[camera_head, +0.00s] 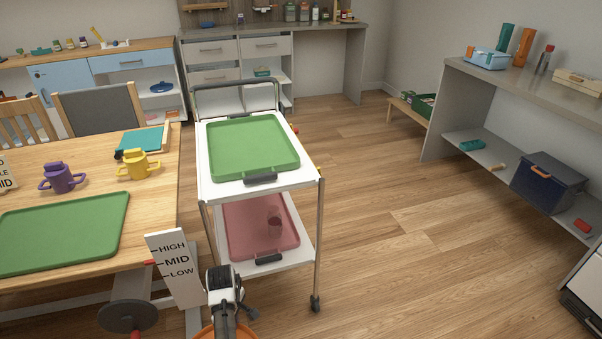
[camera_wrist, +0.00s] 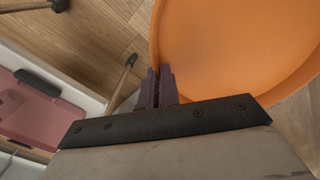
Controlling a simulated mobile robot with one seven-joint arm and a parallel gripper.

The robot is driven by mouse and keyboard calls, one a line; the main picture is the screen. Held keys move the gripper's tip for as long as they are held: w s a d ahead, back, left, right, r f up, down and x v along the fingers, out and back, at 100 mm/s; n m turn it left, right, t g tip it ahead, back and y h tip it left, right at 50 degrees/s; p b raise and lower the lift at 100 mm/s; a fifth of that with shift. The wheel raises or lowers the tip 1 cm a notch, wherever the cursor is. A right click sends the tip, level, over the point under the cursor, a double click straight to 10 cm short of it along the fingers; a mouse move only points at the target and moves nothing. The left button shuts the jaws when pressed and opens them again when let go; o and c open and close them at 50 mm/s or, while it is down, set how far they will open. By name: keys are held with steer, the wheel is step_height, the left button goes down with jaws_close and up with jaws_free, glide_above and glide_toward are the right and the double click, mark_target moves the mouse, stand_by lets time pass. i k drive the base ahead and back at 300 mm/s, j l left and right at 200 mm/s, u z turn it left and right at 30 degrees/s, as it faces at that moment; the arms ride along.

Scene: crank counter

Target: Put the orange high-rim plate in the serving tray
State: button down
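The orange high-rim plate (camera_wrist: 235,45) fills the upper right of the wrist view. Its rim is between the fingertips of my gripper (camera_wrist: 158,82), which are close together on it. In the head view a strip of the plate (camera_head: 206,333) shows at the bottom edge, under my wrist. The task's serving tray could be one of several trays. A green tray (camera_head: 252,147) lies on the cart top and looks empty. A red tray (camera_head: 240,222) on the cart's lower shelf holds a see-through cup. Another green tray (camera_head: 65,228) lies on the table.
The white cart (camera_head: 308,180) stands just ahead of my arm. A sign marked HIGH, MID, LOW (camera_head: 177,285) stands left of my wrist by the table. Purple (camera_head: 62,178) and yellow (camera_head: 138,165) cups stand on the table. The floor right of the cart is clear.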

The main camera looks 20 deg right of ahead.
mark_target(246, 137)
steer(key=l+z, duration=0.1)
steer(key=z, duration=0.35)
steer(key=i+z, duration=0.15)
steer(key=z, duration=0.3)
steer(key=i+l+u, duration=0.1)
steer(key=u, duration=0.3)
steer(key=i+l+u, duration=0.2)
steer(key=u, duration=0.2)
steer(key=i+l, duration=0.05)
steer(key=i, duration=0.05)
